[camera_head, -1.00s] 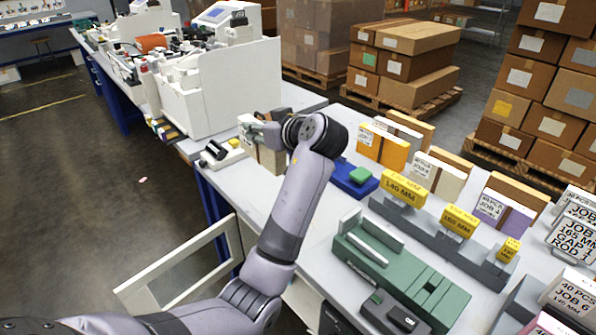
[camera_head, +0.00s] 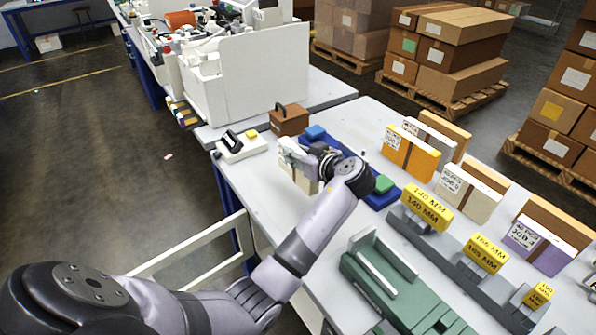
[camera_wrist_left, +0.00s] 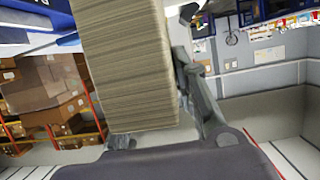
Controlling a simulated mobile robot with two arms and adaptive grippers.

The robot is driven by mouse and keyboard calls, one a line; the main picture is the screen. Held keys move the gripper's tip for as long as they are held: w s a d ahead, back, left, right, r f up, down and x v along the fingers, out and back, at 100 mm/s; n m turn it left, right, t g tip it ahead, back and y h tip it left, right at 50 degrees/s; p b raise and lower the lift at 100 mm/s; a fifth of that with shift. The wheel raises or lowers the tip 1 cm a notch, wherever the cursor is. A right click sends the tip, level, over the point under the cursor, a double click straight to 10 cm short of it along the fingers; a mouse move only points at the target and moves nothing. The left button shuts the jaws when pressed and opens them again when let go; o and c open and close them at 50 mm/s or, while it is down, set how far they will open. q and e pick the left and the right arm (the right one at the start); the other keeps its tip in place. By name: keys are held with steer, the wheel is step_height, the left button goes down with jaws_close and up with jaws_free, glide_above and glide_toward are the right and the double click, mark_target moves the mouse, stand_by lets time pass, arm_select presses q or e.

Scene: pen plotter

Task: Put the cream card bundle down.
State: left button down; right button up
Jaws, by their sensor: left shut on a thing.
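The cream card bundle (camera_head: 297,168), a block with a brown band, is in my left gripper (camera_head: 318,158) near the left edge of the white worktable. The left gripper is shut on it. In the left wrist view the bundle (camera_wrist_left: 125,65) shows as a large block of stacked card edges beside a dark finger. My gripper and wrist hide part of it in the head view. I cannot tell whether its underside touches the tabletop. My right gripper is not in view.
A blue tray (camera_head: 384,200) lies just right of the gripper. A brown box with a handle (camera_head: 289,119) and a white device (camera_head: 240,147) stand behind. Orange (camera_head: 411,155) and cream (camera_head: 469,195) bundles stand to the right. A green machine (camera_head: 400,290) is nearer.

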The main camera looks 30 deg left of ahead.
mark_target(312, 194)
arm_select(q)
steer(key=shift+f, duration=3.15)
steer(key=shift+f, duration=0.2)
steer(key=c, duration=1.3)
jaws_free()
steer(key=shift+r, duration=0.1)
steer(key=shift+r, duration=0.15)
steer(key=b+v, duration=0.1)
steer(key=v, duration=0.5)
steer(key=shift+s+d, duration=0.1)
steer(key=shift+d, duration=0.1)
steer(key=shift+s+d+r, duration=0.2)
steer(key=shift+d, duration=0.2)
